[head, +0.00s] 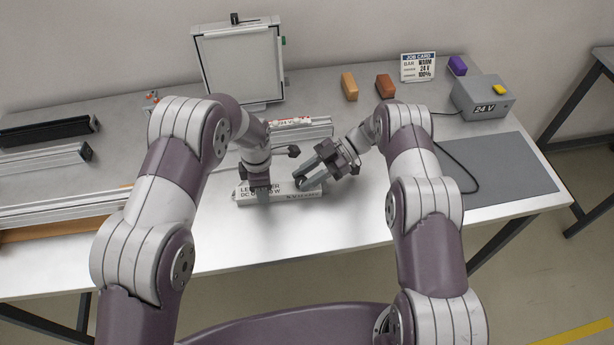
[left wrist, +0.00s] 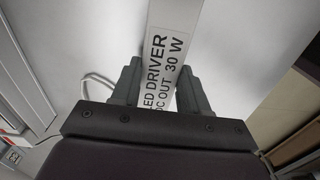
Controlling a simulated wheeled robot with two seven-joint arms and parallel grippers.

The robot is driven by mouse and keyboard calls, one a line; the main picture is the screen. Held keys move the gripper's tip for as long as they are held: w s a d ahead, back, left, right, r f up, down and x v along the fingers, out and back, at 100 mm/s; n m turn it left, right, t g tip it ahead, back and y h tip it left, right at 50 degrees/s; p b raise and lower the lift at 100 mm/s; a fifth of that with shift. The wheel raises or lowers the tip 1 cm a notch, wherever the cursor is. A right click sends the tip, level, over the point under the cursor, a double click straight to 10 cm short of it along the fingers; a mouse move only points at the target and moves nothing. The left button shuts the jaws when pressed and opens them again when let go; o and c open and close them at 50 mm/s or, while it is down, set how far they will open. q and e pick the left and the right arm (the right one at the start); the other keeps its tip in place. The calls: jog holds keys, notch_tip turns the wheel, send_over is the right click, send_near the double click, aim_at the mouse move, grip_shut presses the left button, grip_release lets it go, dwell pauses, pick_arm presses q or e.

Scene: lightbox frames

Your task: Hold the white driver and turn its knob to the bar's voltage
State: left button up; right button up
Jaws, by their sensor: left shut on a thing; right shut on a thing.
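The white driver (head: 280,198) lies near the front middle of the table, its label partly covered. In the left wrist view the driver (left wrist: 165,50) reads "LED DRIVER" and "DC OUT 30 W" between two grey fingers. My left gripper (head: 260,188) is shut across the driver's left part; it also shows in the left wrist view (left wrist: 160,92). My right gripper (head: 304,183) is shut at the driver's right part, with its fingertips over the knob, which they hide. I cannot read the knob's setting. The bar (head: 318,131) lies behind, with a red-and-white label that seems to read 24 V.
A job card (head: 418,67) reads BAR, WARM, 24 V, 100%. A framed panel (head: 240,62) stands behind. Orange (head: 349,87), brown (head: 385,87) and purple (head: 457,66) blocks stand at the back. A grey mat (head: 500,170) lies right.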

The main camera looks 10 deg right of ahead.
jog(key=shift+w+a+n+g+h, duration=0.15)
jog(key=shift+n+g+h, duration=0.25)
jog(key=shift+n+g, duration=0.45)
jog(key=shift+w+d+n+g+h, duration=0.1)
jog(key=shift+n+g+h, duration=0.3)
jog(key=shift+n+g, duration=0.4)
jog(key=shift+g, duration=0.25)
